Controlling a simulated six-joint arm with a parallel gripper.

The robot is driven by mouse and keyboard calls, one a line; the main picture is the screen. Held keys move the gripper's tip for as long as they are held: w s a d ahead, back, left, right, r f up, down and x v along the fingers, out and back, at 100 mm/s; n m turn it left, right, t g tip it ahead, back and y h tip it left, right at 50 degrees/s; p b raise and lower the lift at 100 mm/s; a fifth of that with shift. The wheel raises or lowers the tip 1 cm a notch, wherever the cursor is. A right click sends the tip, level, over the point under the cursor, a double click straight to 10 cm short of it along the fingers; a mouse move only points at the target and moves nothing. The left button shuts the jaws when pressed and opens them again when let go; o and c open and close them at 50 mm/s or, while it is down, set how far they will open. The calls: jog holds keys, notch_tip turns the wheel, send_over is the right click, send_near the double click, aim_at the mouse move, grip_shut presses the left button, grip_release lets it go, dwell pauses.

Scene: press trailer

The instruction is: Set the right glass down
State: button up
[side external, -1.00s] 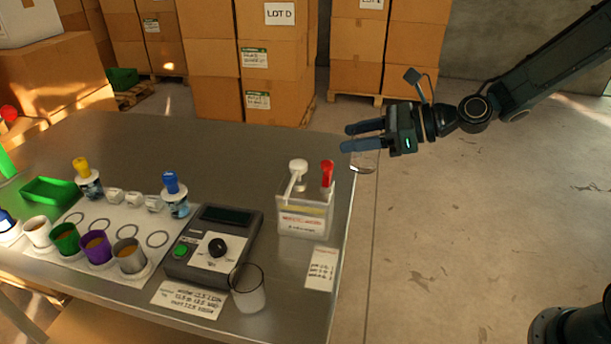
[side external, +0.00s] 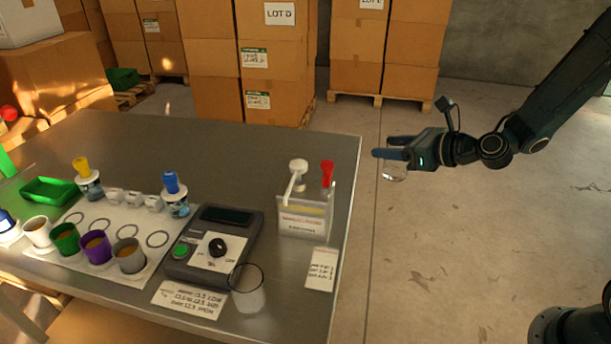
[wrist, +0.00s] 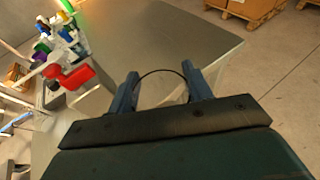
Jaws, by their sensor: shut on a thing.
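My gripper (side external: 390,152) is shut on a clear glass (side external: 395,173), held in the air off the right edge of the table. In the wrist view the thin dark rim of this glass (wrist: 160,72) shows between my two blue fingers (wrist: 162,92). The fingers hide part of the glass. Another clear glass (side external: 248,297) with a dark rim stands on the table near its front edge, in front of the grey meter (side external: 215,245).
The metal table (side external: 300,145) has bare room at the back and right. A clear box with white and red handles (side external: 303,215) stands near the right edge, with a printed card (side external: 321,268) in front. Several filled cups and bottles stand at the left on a white mat (side external: 100,215).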

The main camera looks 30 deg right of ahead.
jog(key=shift+w+a+r+n+y, duration=0.15)
jog(key=shift+a+n+y, duration=0.15)
jog(key=shift+a+y, duration=0.15)
jog(key=s+a+r+n+g+y, duration=0.2)
jog(key=s+a+n+g, duration=0.3)
jog(key=a, duration=0.5)
jog(key=s+a+r+n+g+y, duration=0.3)
jog(key=s+a+r+n+g, duration=0.2)
jog(key=a, duration=0.6)
jog(key=s+a+r+n+g+y, duration=0.3)
jog(key=s+a+n+g, duration=0.1)
jog(key=a+n+g, duration=0.4)
jog(key=shift+s+a+r+n+g, duration=0.3)
jog(key=shift+s+a+g, duration=0.1)
jog(key=shift+a, duration=0.85)
jog(key=shift+f, duration=0.15)
notch_tip(320, 180, down, 16)
jog(key=shift+r, duration=0.2)
jog(key=shift+f, duration=0.1)
